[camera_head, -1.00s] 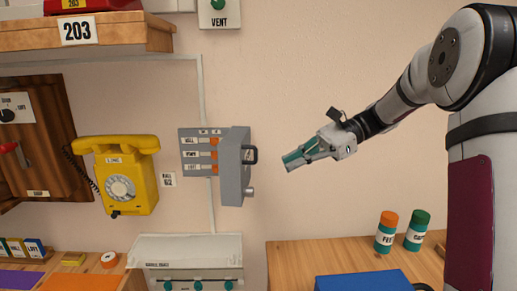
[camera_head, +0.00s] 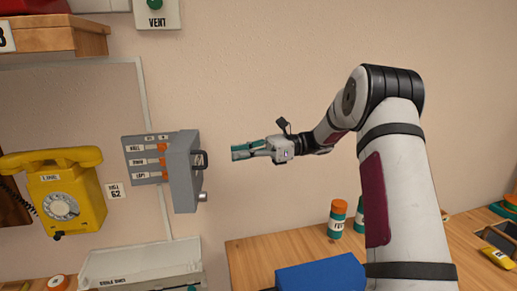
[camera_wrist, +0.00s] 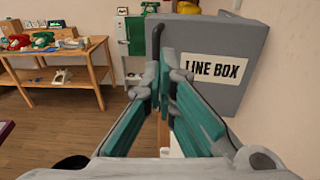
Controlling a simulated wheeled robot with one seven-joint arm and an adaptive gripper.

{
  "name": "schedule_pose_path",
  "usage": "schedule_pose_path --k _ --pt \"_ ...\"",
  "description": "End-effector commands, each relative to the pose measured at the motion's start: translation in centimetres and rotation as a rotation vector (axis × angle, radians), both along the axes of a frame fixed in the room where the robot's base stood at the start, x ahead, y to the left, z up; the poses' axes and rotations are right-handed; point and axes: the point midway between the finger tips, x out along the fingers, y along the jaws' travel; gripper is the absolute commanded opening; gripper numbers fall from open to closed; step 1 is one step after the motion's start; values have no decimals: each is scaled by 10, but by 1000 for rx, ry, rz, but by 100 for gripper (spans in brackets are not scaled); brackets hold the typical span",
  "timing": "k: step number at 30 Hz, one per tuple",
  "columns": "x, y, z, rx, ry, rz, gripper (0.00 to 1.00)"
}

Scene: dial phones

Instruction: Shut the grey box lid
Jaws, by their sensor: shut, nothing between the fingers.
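The grey box (camera_head: 136,160) is fixed to the wall, with labelled rows and orange switches showing inside. Its grey lid (camera_head: 185,178) stands open, sticking out from the wall at the box's right side, with a dark handle and a small knob on it. My gripper (camera_head: 234,152) is shut and empty, just right of the lid at about handle height, and looks apart from it in the head view. In the wrist view my gripper (camera_wrist: 168,70) is in front of the lid (camera_wrist: 225,45), whose label reads "LINE BOX". The fingers hide part of the lid's near edge.
A yellow dial phone (camera_head: 58,195) hangs left of the box. The wall right of the lid is clear.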

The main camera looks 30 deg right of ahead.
Motion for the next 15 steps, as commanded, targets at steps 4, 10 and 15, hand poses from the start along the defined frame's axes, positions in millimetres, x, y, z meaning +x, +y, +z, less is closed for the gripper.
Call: schedule_pose_path --k 4,10,15 --pt "3 28 0 0 2 3 0" --pt "7 50 -1 0 1 1 0" --pt "9 57 -3 -1 1 0 0"
